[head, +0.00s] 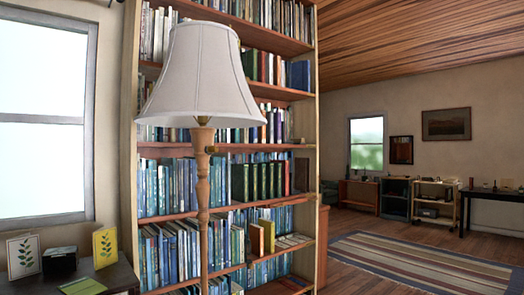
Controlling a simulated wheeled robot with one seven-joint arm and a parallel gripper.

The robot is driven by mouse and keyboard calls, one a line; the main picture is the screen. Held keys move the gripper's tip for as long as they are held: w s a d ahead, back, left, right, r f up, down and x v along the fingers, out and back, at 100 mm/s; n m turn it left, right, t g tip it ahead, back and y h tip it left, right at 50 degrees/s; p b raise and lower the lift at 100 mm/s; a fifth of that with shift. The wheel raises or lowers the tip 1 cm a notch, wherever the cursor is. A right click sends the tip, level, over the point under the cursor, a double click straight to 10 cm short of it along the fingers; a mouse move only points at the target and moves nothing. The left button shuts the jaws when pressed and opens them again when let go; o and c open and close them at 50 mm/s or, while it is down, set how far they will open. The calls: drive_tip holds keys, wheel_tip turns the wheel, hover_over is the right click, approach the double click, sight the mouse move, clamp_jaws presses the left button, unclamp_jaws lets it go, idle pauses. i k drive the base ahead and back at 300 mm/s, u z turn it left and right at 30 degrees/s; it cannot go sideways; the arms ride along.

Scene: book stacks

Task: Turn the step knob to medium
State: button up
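A floor lamp with a pale fabric shade (203,80) and a turned wooden pole (203,190) stands close in front, left of the middle. A small dark, brass-like knob (211,149) sticks out to the right of the pole just below the shade. It looks like the step knob, but it is too small to read its setting or any marks. The shade shows no clear glow. The lamp's base is below the picture. My gripper is not in view.
A tall bookcase (315,170) full of books stands right behind the lamp. A dark low table (122,277) with cards and a small black box (59,262) is at lower left. Open wood floor and a striped rug (420,265) lie to the right, with furniture along the far wall.

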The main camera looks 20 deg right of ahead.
sight(211, 149)
drive_tip(key=z, duration=0.15)
drive_tip(key=i, duration=1.05)
drive_tip(key=u, duration=0.3)
